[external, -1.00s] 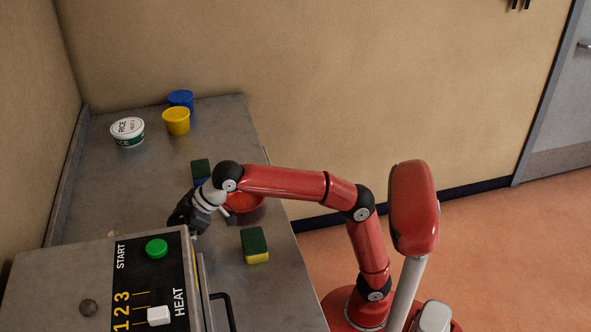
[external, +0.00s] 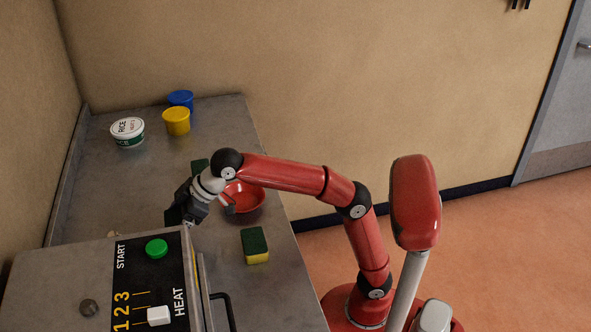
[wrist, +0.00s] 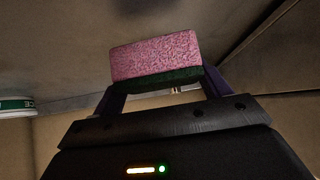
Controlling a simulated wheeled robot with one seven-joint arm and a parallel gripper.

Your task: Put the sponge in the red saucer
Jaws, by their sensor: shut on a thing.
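My gripper (external: 182,212) is over the counter, left of the red saucer (external: 248,204) and behind the steel appliance. The wrist view shows my gripper (wrist: 160,88) shut on a pink sponge with a green layer (wrist: 155,54), held between its two fingers. The red saucer is deep, like a bowl, and partly hidden by my wrist. A yellow sponge with a green top (external: 255,243) lies on the counter in front of it. Another green-topped sponge (external: 200,165) lies behind my wrist, mostly hidden.
The steel appliance (external: 50,270) with a control panel stands at the front left. A rice tub (external: 127,132), a yellow cup (external: 176,121) and a blue cup (external: 181,97) stand at the back of the counter (external: 110,185). The counter's middle left is clear.

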